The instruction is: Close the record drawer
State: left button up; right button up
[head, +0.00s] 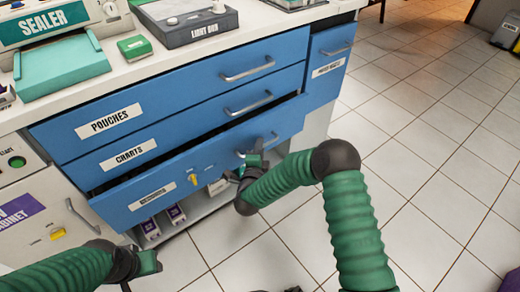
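The lowest blue drawer (215,165) stands out from the cabinet, with a dark gap above its front. Its white label is too small to read; I take it as the record drawer. Its handle (268,141) is partly hidden. My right gripper (250,165) is right at the drawer front beside the handle; whether it touches or grips it is unclear. My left gripper (150,263) is low at the left, apart from the drawer, near the lower cabinet; its fingers are hard to make out.
The POUCHES drawer (180,92) and CHARTS drawer (200,125) above look shut. A sealer (60,65), green box (134,47) and light box (190,22) stand on the white counter. Small boxes sit on a shelf below. Tiled floor (430,150) is free at right.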

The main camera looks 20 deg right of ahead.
jog(key=shift+d, duration=0.15)
grip_shut()
